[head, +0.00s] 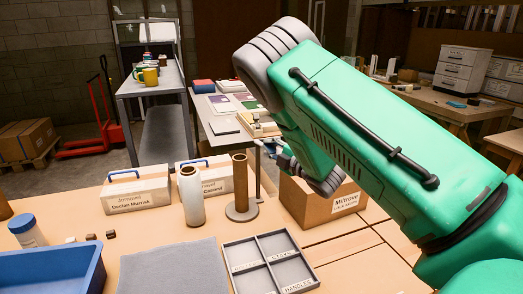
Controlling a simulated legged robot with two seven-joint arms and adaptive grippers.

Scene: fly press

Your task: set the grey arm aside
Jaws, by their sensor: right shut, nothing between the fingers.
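No separate grey arm of the task can be made out; my green right arm covers much of the right side and may hide things. My right gripper (268,147) is small and partly hidden by my own wrist, beyond the table, near the upper left of an open cardboard box (318,207). It is shut and empty. My left gripper is not in view. A grey compartment tray (251,268) with labels, one reading HANDLES, lies at the front of the table (345,262). A grey mat (175,268) lies left of it.
A white bottle (192,196) and a brown cylinder on a round base (240,190) stand upright mid-table. Labelled white boxes (137,194) stand behind. A blue bin (55,272) and blue-lidded jar (28,232) are at left. Bare tabletop shows at front right.

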